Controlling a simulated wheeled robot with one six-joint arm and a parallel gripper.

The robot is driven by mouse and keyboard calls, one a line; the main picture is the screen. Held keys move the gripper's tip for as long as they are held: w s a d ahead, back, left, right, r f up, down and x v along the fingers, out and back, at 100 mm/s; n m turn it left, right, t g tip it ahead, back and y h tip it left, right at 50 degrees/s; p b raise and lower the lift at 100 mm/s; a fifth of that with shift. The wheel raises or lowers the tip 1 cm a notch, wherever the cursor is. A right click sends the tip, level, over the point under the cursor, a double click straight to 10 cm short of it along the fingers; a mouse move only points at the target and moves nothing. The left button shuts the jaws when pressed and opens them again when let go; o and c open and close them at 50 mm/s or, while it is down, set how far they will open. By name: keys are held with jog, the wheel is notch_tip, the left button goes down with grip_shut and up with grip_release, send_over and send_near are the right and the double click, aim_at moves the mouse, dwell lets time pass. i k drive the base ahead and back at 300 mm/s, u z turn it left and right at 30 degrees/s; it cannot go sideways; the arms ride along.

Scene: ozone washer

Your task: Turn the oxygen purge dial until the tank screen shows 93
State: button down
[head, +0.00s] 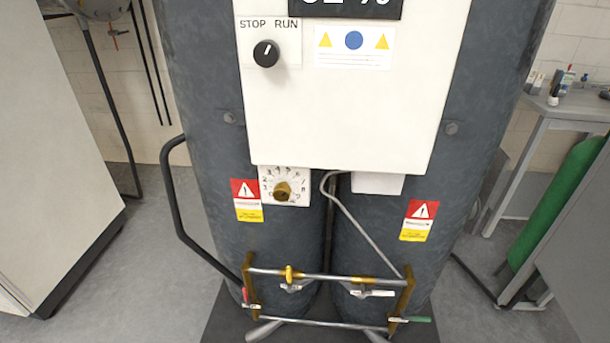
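The numbered dial (283,192), a brass knob on a small white plate marked with digits, sits below the left part of the white control box (350,120). No label on it reads as oxygen purge. The tank screen (350,8) is a black display at the top edge of the head view. Its upper part is cut off, leaving only the lower parts of the digits and a percent sign, so I cannot read the value for sure. My gripper is not in view.
A black STOP/RUN knob (266,54) is on the box. Two dark grey tanks (205,120) stand behind. Brass and steel piping (325,277) with valves crosses low in front. A black tube (176,200) bends out at the left. A white cabinet (50,130) and a grey table (570,112) flank the tanks.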

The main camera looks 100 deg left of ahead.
aim_at(281, 192)
jog(key=u, duration=3)
